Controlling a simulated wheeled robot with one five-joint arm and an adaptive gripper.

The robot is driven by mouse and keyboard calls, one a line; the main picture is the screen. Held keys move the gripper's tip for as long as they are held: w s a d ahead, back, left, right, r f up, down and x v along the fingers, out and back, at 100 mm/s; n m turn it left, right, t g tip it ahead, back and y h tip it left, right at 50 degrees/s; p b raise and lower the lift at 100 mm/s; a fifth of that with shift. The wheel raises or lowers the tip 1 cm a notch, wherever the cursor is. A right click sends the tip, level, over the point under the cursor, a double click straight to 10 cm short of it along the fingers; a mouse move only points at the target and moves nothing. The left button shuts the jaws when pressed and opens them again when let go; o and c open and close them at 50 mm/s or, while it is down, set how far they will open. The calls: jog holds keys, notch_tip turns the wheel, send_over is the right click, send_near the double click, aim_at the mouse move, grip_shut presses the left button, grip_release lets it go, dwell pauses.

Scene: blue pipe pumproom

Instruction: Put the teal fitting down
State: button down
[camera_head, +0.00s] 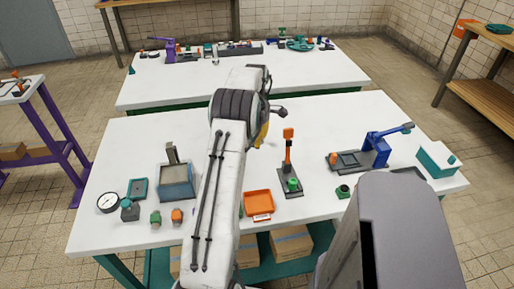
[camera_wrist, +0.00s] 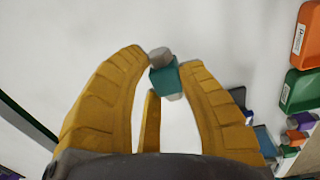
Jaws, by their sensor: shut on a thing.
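My gripper (camera_wrist: 165,85) shows in the wrist view, its yellow fingers shut on the teal fitting (camera_wrist: 166,79). The fitting has a teal body with a grey end and sits between the fingertips. White table surface lies behind it; I cannot tell how far below it is. In the head view my arm hides most of the gripper, and only a bit of a yellow finger (camera_head: 261,135) shows. The held fitting is hidden there.
The near white table (camera_head: 325,120) holds an orange tray (camera_head: 258,203), a blue-grey box (camera_head: 176,183), a gauge (camera_head: 108,203), an orange-topped stand (camera_head: 289,165) and a blue press (camera_head: 378,150). A second table (camera_head: 320,70) stands behind. Clear white surface lies at the near table's back left.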

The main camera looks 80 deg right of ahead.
aim_at(256, 154)
jog(key=shift+f+p, duration=0.35)
jog(key=shift+f, duration=2.1)
jog(key=shift+f, duration=0.15)
jog(key=c, duration=0.9)
grip_release()
